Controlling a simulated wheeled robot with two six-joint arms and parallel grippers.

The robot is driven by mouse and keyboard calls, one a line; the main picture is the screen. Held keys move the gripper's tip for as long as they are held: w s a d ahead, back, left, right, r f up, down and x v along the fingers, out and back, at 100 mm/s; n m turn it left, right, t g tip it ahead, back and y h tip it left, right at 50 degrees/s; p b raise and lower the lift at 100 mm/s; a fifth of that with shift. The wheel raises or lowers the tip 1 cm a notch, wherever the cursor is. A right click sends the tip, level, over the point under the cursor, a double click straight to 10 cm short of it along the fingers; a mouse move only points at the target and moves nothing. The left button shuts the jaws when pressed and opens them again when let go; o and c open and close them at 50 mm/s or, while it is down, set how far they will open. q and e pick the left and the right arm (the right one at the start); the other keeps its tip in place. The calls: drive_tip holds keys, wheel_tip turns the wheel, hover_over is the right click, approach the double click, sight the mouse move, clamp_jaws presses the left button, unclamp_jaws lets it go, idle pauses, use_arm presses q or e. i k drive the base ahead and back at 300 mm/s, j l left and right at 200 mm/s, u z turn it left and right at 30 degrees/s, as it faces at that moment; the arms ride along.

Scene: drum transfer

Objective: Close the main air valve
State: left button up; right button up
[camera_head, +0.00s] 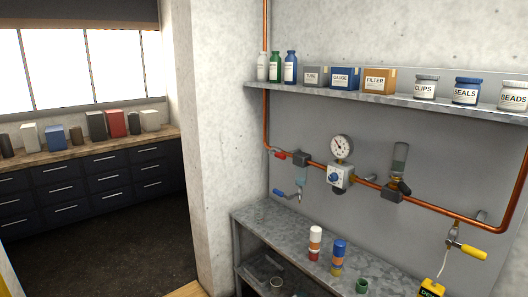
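A copper pipe (452,215) runs along the grey wall panel. A valve with a red lever (281,155) sits at its left end, beside a dark block (301,158). The red lever lies roughly along the pipe. A blue lever (281,193) hangs on a branch below it. A yellow lever (473,252) sits on a branch at the lower right, pointing right and slightly down. I cannot read a label telling which is the main air valve. Neither of my grippers is in view.
A pressure gauge (341,147) tops a regulator with a blue knob (335,178). A dark fitting (397,190) is right of it. A shelf (380,99) with bottles, boxes and jars is above. A metal bench (262,216) holding cans stands below. Dark floor (110,250) is clear at left.

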sight(279, 156)
drive_tip(key=i+j, duration=0.25)
drive_tip(key=i, duration=0.15)
drive_tip(key=i+j+u, duration=0.1)
drive_tip(key=i+j, duration=0.2)
drive_tip(key=i, duration=0.15)
drive_tip(key=i+j, duration=0.25)
drive_tip(key=i, duration=0.15)
drive_tip(key=i+j, duration=0.2)
drive_tip(key=i, duration=0.25)
drive_tip(key=i+j+u, duration=0.1)
drive_tip(key=i+j, duration=0.15)
drive_tip(key=i, duration=0.15)
